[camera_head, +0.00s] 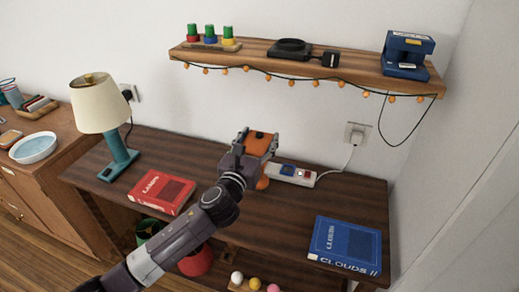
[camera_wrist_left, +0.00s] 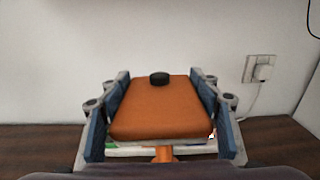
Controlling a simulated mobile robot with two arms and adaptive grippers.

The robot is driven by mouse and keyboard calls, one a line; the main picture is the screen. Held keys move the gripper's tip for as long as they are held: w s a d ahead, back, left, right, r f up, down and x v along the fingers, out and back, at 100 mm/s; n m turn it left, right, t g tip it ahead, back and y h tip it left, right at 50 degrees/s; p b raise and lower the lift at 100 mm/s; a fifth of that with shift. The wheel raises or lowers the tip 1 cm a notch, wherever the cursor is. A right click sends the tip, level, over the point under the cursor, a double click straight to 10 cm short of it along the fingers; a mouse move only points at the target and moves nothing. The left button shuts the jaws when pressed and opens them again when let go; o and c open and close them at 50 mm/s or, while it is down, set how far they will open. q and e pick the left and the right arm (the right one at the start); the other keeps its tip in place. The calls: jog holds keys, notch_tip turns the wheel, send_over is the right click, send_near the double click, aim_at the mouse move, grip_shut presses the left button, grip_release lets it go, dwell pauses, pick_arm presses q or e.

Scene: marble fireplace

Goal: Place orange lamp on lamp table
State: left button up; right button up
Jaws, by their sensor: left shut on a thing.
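The orange lamp (camera_head: 262,183) has an orange shade with a dark knob on top and a thin orange stem; it also shows in the left wrist view (camera_wrist_left: 160,118). My left gripper (camera_head: 255,143) is shut around the shade, with one finger on each side. The lamp looks upright over the back middle of the dark wooden table (camera_head: 290,213), taken here as the lamp table. The arm and shade hide part of the lamp, and I cannot tell whether its base touches the tabletop. My right gripper is not in view.
A power strip (camera_head: 292,174) lies right beside the orange lamp. A teal lamp (camera_head: 120,160) and red book (camera_head: 162,191) are left, a blue book (camera_head: 346,245) right. A shelf (camera_head: 350,72) with a hanging light string (camera_head: 300,80) runs above. Bare tabletop shows at middle right.

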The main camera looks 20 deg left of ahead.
pick_arm(q)
notch_tip(320, 180, down, 3)
jog(key=shift+r, duration=0.1)
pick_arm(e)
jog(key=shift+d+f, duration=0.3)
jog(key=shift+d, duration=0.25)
pick_arm(q)
jog(key=shift+b, duration=0.3)
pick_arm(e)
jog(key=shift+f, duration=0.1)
pick_arm(q)
jog(key=o, duration=1.9)
jog(key=shift+f, duration=0.25)
